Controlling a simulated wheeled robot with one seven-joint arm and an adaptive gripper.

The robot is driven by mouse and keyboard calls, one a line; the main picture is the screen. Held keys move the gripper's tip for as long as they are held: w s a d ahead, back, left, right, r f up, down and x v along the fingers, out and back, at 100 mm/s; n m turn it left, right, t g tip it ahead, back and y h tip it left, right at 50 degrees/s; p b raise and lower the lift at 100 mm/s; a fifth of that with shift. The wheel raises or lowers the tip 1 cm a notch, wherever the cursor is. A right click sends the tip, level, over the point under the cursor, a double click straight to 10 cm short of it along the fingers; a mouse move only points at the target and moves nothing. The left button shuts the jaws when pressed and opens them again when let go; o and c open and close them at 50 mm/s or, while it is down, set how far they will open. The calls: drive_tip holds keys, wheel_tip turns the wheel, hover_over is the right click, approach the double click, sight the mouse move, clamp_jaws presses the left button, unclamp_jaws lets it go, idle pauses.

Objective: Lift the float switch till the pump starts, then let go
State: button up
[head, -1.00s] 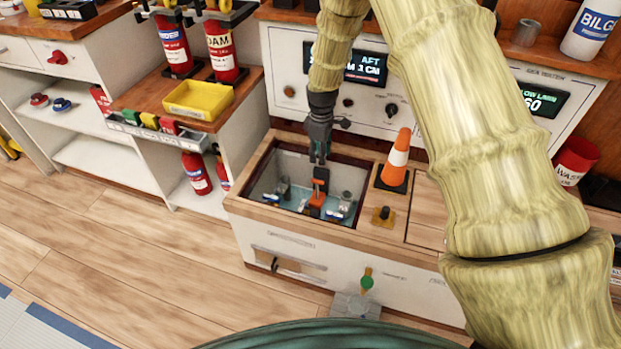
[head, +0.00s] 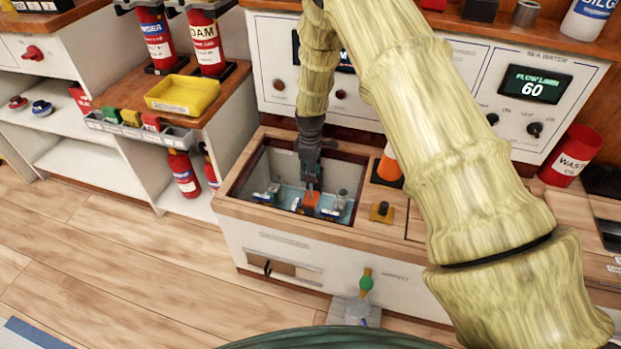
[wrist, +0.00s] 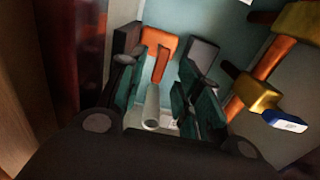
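The float switch appears to be the orange piece (head: 311,199) low inside the open well (head: 228,204) in the cabinet top. In the wrist view its orange body (wrist: 158,46) shows between my fingertips, with a pale grey cylinder (wrist: 152,108) nearer the camera. My gripper (head: 311,182) reaches down into the well, just above the orange piece in the head view. In the wrist view my gripper (wrist: 163,62) is open, with a finger on each side of the orange piece. I cannot tell whether either finger touches it.
Valves with blue tags and brass and orange pipes (wrist: 265,70) stand right of my fingers in the wrist view. The well walls are close around my gripper. An orange cone (head: 389,163) and a black knob (head: 382,210) are right of the well.

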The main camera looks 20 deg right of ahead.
drive_tip(key=shift+f, duration=1.05)
drive_tip(key=shift+c, duration=0.4)
clamp_jaws()
